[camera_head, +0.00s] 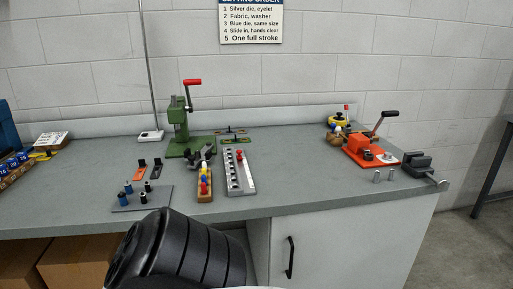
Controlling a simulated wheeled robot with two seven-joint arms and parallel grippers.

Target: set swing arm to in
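I cannot pick out a part that is surely the swing arm. A green hand press (180,128) with a red-gripped lever (192,82) stands at the back of the bench, left of the middle. Neither of my grippers shows. A black ribbed part of mine fills the bottom left of the view and hides part of the bench's front edge and the space below.
On the grey bench (290,180) are a grey plate with blue and black pegs (140,199), a wooden block with coloured pieces (205,190), a slotted strip (238,172) and a grey vise (420,165). The bench between the strip and the orange tool is clear.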

